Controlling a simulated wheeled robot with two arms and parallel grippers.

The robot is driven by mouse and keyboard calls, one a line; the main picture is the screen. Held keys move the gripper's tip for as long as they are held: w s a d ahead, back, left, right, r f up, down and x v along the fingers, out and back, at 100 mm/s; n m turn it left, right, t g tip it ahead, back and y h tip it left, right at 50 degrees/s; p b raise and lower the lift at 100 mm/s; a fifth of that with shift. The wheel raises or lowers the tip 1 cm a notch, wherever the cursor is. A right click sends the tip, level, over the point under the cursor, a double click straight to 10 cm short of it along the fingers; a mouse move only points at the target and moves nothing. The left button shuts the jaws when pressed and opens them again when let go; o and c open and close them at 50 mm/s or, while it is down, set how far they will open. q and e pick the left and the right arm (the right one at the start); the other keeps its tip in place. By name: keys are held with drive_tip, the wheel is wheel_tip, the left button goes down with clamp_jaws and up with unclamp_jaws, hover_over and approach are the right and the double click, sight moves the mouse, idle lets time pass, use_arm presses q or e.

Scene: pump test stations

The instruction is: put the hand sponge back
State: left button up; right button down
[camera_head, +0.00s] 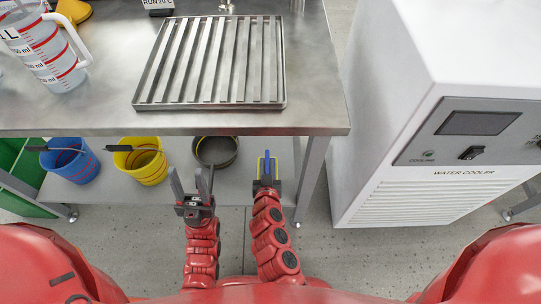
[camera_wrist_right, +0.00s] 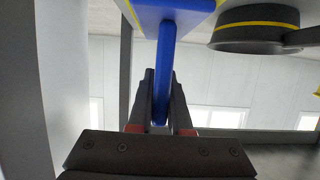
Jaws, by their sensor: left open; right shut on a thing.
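My right gripper (camera_head: 267,171) is shut on the hand sponge (camera_head: 273,167), in front of the bench's right part and below its front edge. In the right wrist view the sponge (camera_wrist_right: 164,65) shows a blue bar handle between the fingers of the right gripper (camera_wrist_right: 160,112). The handle joins a wider blue plate with a thin yellow edge, cut off by the top of that view. My left gripper (camera_head: 193,183) is open and empty, to the left of the right one.
The steel bench (camera_head: 310,120) carries a slatted tray (camera_head: 140,98) and a measuring jug (camera_head: 48,55). A blue bucket (camera_head: 72,165), a yellow bucket (camera_head: 148,168) and a dark bucket (camera_head: 205,163) stand on the lower shelf (camera_head: 105,190). A water cooler (camera_head: 440,195) stands at right.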

drive_tip(key=w, duration=0.4)
drive_tip(key=w+d, duration=0.1)
drive_tip(key=w, duration=0.1)
drive_tip(key=shift+f, duration=0.3)
wheel_tip(320, 180, down, 4)
drive_tip(key=shift+r+b, duration=0.15)
drive_tip(key=shift+b, duration=0.85)
drive_tip(key=shift+r, duration=0.1)
drive_tip(key=c, duration=0.8)
unclamp_jaws()
drive_tip(key=shift+c, duration=0.2)
